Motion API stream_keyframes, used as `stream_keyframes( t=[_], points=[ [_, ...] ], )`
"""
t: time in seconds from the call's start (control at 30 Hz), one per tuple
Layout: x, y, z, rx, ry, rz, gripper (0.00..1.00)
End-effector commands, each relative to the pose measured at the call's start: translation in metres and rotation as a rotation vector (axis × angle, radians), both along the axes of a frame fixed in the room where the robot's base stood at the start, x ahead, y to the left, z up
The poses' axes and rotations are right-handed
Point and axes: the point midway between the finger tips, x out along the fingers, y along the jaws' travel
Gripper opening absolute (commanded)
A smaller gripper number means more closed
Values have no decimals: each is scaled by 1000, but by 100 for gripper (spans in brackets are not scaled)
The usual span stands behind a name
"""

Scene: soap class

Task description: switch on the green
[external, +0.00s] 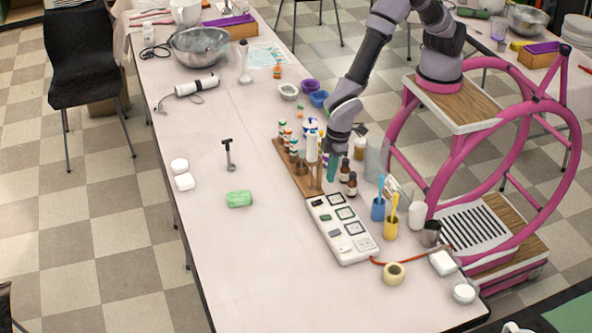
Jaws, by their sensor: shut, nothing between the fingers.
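A white panel like a power strip (358,254) lies on the table, running from the rack toward the front edge. It carries a row of dark and light switches along its left side and framed squares on its right. Switch positions are too small to tell. My gripper (331,178) is shut and empty, pointing down just above the far end of the panel, beside the bottles. Its fingertips are small and partly crowded by bottles behind; contact with the panel cannot be told.
A wooden rack (284,153) of small bottles stands left of my gripper, and brown bottles (351,188) stand right. Blue and yellow cups (391,229) with brushes stand right of the panel. A red cord and tape roll (394,274) lie near its front end.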

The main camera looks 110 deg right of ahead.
Motion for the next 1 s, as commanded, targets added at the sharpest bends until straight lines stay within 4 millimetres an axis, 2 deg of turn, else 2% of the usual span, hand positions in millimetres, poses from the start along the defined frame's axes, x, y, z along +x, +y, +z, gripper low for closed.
stream_keyframes(
  t=[0.33, 0.47, 0.57, 1.0],
  points=[
    [4, 0, -1, 0, -1, 1, 0],
    [4, 0, -9, -1, 2, 1, 0],
    [6, 0, -23, -2, 2, 1, 0],
    [17, 0, -112, -1, 1, 0, 0]
  ],
)
